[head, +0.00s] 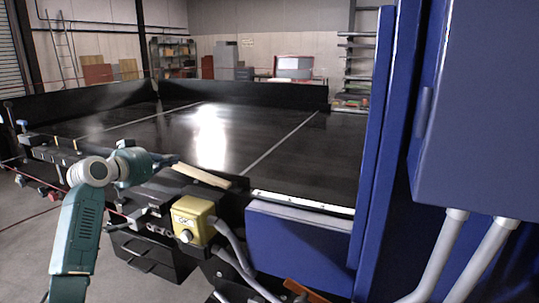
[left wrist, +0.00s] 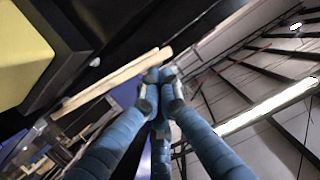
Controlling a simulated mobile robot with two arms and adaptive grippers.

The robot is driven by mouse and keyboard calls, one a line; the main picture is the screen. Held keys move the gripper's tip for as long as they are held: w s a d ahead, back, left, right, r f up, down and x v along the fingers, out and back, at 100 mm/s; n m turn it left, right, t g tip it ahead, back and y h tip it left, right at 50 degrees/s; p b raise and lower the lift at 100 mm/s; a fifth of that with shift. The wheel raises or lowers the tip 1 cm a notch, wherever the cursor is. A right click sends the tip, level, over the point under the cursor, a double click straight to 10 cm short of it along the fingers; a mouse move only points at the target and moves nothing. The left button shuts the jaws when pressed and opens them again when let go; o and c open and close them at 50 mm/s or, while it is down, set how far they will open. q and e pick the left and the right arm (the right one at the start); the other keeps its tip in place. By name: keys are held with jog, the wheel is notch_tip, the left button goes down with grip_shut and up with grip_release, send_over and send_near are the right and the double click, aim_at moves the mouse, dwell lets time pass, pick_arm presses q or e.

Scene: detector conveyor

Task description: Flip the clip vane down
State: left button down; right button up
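A pale tan strip, which looks like the clip vane (head: 202,175), lies slanted at the near edge of the conveyor in the head view. In the left wrist view the strip (left wrist: 112,83) runs diagonally from lower left to upper centre. My left gripper (head: 175,160) is at the strip's left end. In the left wrist view its blue fingers (left wrist: 160,78) come together just beneath the strip's upper end, with nothing visible between the tips. I cannot tell whether they touch the strip. My right gripper is not in view.
A yellow control box (head: 192,217) stands below the strip. The black conveyor bed (head: 170,135) stretches behind, mostly bare. A tall blue housing (head: 470,110) blocks the right side. Knobs and fittings line the conveyor's left near edge. A black drawer-like box (head: 150,258) is below.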

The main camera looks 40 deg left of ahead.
pick_arm(q)
jog(key=shift+s+a+f+n+h+b, duration=0.15)
jog(key=shift+f+n, duration=0.1)
jog(key=shift+f, duration=0.35)
jog(key=shift+w+a+f+n+h+b, duration=0.15)
jog(key=shift+f+n, duration=0.1)
jog(key=shift+f, duration=0.3)
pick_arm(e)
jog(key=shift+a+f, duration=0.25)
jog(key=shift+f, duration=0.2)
pick_arm(q)
jog(key=shift+s+d+f, duration=0.1)
jog(key=shift+f, duration=0.05)
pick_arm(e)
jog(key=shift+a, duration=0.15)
